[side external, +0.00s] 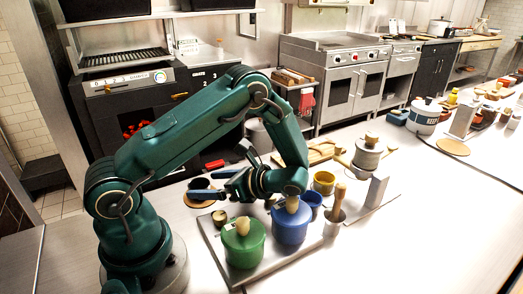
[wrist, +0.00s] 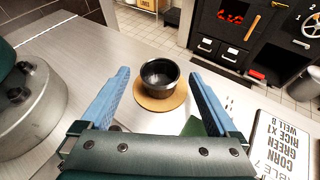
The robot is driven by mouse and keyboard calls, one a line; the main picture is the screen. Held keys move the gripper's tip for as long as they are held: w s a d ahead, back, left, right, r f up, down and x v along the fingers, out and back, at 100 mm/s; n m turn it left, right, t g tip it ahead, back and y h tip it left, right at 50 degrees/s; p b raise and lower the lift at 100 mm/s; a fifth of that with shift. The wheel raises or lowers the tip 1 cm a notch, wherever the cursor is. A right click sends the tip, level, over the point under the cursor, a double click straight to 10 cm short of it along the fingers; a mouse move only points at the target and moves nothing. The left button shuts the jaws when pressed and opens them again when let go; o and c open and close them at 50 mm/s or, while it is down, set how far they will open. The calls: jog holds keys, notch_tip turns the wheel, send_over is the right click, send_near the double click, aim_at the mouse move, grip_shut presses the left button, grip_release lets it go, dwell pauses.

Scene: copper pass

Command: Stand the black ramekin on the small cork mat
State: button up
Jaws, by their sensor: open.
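The black ramekin (wrist: 160,76) stands upright on the round cork mat (wrist: 162,104) in the wrist view, towards the mat's far side. In the side external view the ramekin (side external: 199,184) and the mat (side external: 199,201) are partly hidden by my gripper. My gripper (wrist: 158,76) is open, its two blue fingers on either side of the ramekin with a visible gap at each side. In the side external view my gripper (side external: 215,172) reaches left over the counter towards the ramekin. The ramekin looks empty, with a dark inside.
A grey tray (side external: 222,262) with a green pot (side external: 243,248) and a blue pot (side external: 290,224) stands close in front of my gripper. A printed board (wrist: 286,145) lies right in the wrist view.

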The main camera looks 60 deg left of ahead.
jog(key=shift+w+d+r, duration=0.4)
jog(key=shift+d+r, duration=0.15)
jog(key=shift+w+d+r, duration=0.35)
jog(key=shift+d+r, duration=0.2)
notch_tip(320, 180, up, 6)
jog(key=s+d+r+n+t+h, duration=0.1)
jog(key=d+r+n+t+h, duration=0.1)
jog(key=d+n+t+h, duration=0.3)
jog(key=s+d+r+n+t+h, duration=0.1)
jog(key=d+r+n+t+h, duration=0.2)
jog(key=d+n+t+h, duration=0.3)
jog(key=shift+s+d+r+n+t, duration=0.25)
jog(key=shift+s+d+n+t, duration=0.25)
jog(key=shift+d+t, duration=1)
jog(key=shift+o, duration=0.4)
jog(key=shift+w+d+g, duration=0.1)
jog(key=shift+d+g, duration=0.2)
jog(key=shift+g, duration=0.1)
